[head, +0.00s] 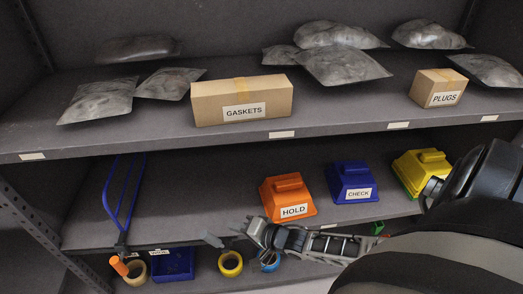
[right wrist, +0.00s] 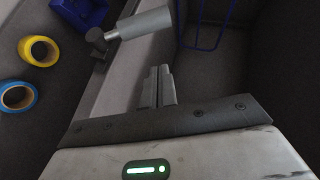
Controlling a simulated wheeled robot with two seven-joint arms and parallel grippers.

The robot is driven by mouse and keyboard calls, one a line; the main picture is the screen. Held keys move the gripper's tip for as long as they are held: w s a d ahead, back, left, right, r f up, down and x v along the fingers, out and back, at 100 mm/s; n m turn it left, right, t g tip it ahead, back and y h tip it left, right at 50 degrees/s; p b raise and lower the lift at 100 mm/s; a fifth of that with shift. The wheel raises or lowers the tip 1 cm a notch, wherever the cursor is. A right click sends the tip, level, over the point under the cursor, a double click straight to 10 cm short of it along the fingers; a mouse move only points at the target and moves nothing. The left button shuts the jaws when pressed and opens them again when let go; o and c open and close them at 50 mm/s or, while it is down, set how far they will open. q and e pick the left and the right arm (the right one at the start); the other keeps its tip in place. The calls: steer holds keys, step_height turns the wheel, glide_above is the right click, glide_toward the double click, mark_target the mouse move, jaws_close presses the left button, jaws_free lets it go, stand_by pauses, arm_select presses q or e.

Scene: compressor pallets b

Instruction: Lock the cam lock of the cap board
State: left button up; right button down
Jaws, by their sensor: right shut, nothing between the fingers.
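My right gripper (head: 252,231) reaches in from the right at the lower shelf's front edge, in front of the orange HOLD block. In the right wrist view its two fingers (right wrist: 157,84) are together and empty. A light grey cylinder on a dark knob (right wrist: 141,24) lies beyond the fingertips, apart from them, by the shelf edge. A small grey piece (head: 212,240) left of the gripper in the head view may be the same part. I cannot tell whether it is the cam lock. I cannot make out a cap board. My left gripper is not in view.
An orange HOLD block (head: 288,197), a blue CHECK block (head: 352,180) and a yellow block (head: 421,168) stand on the lower shelf. A blue frame (head: 124,200) stands at left. Below are a blue bin (head: 172,264) and tape rolls (head: 230,264). A GASKETS box (head: 242,98) is above.

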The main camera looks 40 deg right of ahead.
steer(key=p+v, duration=0.1)
steer(key=v, duration=0.8)
steer(key=shift+s+a+r, duration=0.15)
steer(key=shift+s+a, duration=0.05)
steer(key=s+a+r+n+g+h, duration=0.1)
steer(key=a+n+g, duration=0.15)
steer(key=a, duration=0.25)
steer(key=s+a+r+n+g, duration=0.1)
steer(key=a+r+n+g, duration=0.1)
steer(key=a+n, duration=0.25)
steer(key=s+r+n+g+h, duration=0.3)
steer(key=s+r+n+g, duration=0.25)
steer(key=s+r, duration=0.3)
steer(key=w+a+f+n+t+y, duration=0.1)
steer(key=w+a+f+t+y, duration=0.1)
steer(key=w+a+f+t, duration=0.3)
steer(key=shift+a+f+t+y, duration=0.2)
steer(key=shift+f+t+y, duration=0.2)
steer(key=shift+t, duration=0.8)
